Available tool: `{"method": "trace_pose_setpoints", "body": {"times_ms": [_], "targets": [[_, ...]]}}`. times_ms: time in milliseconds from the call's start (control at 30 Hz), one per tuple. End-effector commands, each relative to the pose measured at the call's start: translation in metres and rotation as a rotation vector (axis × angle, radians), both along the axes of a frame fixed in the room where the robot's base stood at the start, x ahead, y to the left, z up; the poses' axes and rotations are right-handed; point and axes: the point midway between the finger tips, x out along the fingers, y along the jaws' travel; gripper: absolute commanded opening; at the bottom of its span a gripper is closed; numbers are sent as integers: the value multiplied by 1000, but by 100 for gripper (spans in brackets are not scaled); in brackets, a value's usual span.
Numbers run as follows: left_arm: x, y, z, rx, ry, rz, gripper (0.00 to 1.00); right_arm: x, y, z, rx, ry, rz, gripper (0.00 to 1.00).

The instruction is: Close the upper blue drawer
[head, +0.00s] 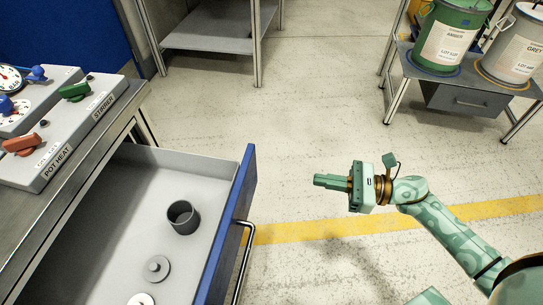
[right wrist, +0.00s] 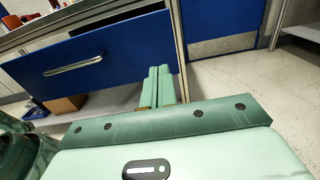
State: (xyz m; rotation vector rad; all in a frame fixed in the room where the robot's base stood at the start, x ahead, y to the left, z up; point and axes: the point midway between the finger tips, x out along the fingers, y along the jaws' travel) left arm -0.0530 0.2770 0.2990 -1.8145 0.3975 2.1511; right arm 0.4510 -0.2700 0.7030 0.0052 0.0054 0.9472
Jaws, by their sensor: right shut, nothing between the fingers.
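The upper blue drawer (head: 230,215) stands pulled out of the bench at the left in the head view. Its grey inside is open to view, and a silver bar handle (head: 243,262) runs along its blue front. In the right wrist view the blue drawer front (right wrist: 100,62) faces me, with its handle (right wrist: 74,65) at the left. My right gripper (head: 317,181) is shut and empty, to the right of the drawer front and apart from it. Its closed fingers also show in the right wrist view (right wrist: 158,72), by the drawer front's right end. My left gripper is not in view.
In the drawer lie a dark cup (head: 183,217) and small round parts (head: 156,268). A control panel with POT HEAT and STIRRER labels (head: 60,125) sits on the bench. A stand with a green drum (head: 447,35) is at the far right. The floor between is clear.

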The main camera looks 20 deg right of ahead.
Motion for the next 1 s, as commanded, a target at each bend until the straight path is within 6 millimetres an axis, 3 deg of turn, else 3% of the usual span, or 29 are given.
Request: {"method": "trace_pose_setpoints", "body": {"times_ms": [167,700,1000], "targets": [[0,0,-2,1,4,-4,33,11,14,-1,-7,-12,-2,0],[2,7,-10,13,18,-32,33,72,98,-3,-4,-7,-4,0],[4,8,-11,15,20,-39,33,82,112,-2,-5,-7,-5,0]]}}
